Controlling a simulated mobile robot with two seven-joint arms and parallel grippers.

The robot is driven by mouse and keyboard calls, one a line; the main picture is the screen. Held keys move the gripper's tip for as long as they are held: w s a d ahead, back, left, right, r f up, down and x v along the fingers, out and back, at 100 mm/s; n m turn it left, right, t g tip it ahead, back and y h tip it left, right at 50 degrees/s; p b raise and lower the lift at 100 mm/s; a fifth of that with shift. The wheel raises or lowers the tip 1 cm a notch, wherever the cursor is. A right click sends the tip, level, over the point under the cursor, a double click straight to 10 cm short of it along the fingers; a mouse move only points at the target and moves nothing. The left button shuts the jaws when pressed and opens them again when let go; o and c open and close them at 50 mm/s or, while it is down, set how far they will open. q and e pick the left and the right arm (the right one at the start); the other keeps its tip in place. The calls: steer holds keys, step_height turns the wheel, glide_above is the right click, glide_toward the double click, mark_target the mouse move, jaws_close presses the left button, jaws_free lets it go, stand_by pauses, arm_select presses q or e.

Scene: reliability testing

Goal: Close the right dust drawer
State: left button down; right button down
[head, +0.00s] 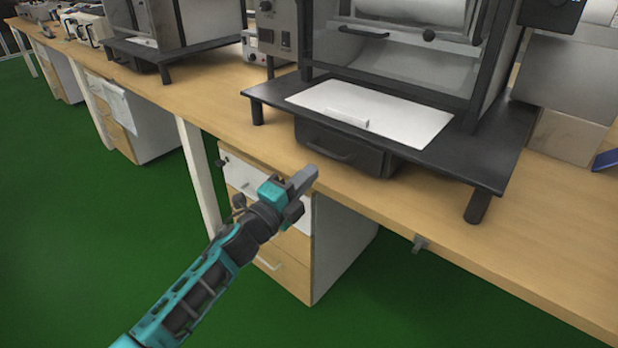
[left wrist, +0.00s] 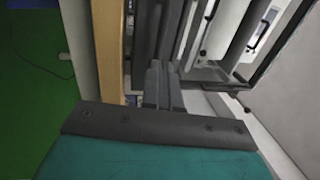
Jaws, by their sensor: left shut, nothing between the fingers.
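The right dust drawer (head: 345,152) is a black box with a curved handle on its front. It sits under the black platform (head: 480,158) of the nearer machine in the head view. Its front lies close below the platform's front edge; how far it stands out is hard to tell. My left gripper (head: 304,179) is shut and empty, in front of the bench edge and just below and left of the drawer front, apart from it as far as I can see. Its shut fingers (left wrist: 162,86) also show in the left wrist view. My right gripper is not in view.
The wooden bench (head: 572,195) runs across the head view. A drawer cabinet (head: 338,240) stands below it, behind my left arm. The platform leg (head: 477,207) and a small clamp (head: 419,243) are to the right. A similar machine stands farther left. The green floor is clear.

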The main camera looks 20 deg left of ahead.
arm_select(q)
steer(key=v, duration=0.9)
steer(key=shift+s+p, duration=0.15)
steer(key=shift+p, duration=0.15)
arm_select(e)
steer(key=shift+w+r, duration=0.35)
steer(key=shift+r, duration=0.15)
